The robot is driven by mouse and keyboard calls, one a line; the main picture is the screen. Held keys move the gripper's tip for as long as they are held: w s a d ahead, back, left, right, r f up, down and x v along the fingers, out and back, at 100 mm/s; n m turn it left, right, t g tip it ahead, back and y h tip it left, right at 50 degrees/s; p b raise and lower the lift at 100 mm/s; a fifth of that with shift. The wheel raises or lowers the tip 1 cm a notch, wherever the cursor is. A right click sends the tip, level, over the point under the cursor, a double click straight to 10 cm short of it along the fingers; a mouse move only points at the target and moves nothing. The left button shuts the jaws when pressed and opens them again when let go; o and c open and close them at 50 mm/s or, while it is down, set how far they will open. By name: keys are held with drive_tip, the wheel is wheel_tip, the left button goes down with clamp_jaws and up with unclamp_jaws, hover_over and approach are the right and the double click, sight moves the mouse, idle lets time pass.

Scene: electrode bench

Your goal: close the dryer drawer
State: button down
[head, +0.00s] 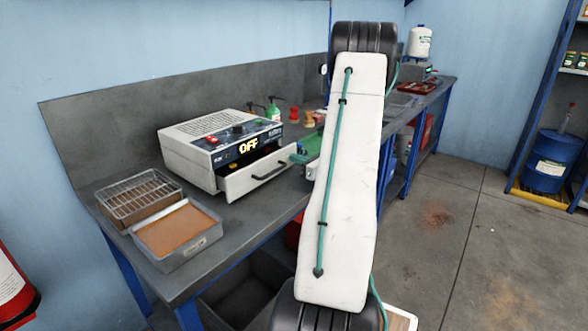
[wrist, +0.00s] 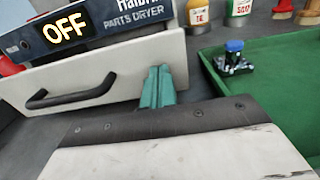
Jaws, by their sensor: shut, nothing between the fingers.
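The parts dryer (head: 215,140) is a pale box on the bench with a lit OFF display. Its drawer (head: 258,178) is pulled out at the front, with the dark inside showing above the front panel. In the wrist view the white drawer front (wrist: 120,65) with its black handle (wrist: 72,93) fills the left side. My gripper (wrist: 158,86) has its teal fingers shut and empty, in front of the right end of the drawer front, right of the handle. I cannot tell whether they touch it.
A green tray (wrist: 285,75) with a blue-topped black part (wrist: 233,57) lies right of the drawer. Bottles (wrist: 240,10) stand behind. A wire rack (head: 138,193) and a tray of brown material (head: 180,232) sit left of the dryer, near the bench's front edge.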

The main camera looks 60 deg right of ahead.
drive_tip(key=w, duration=0.4)
drive_tip(key=w+d, duration=0.1)
drive_tip(key=w, duration=0.1)
drive_tip(key=shift+w+r, duration=0.1)
drive_tip(key=shift+w, duration=0.1)
drive_tip(key=shift+w+r, duration=0.1)
drive_tip(key=shift+s+a, duration=0.15)
drive_tip(key=shift+s, duration=0.35)
drive_tip(key=s, duration=0.4)
drive_tip(key=s+a, duration=0.1)
drive_tip(key=s, duration=0.4)
drive_tip(key=s+a, duration=0.1)
drive_tip(key=s, duration=0.3)
drive_tip(key=shift+s+f, duration=0.25)
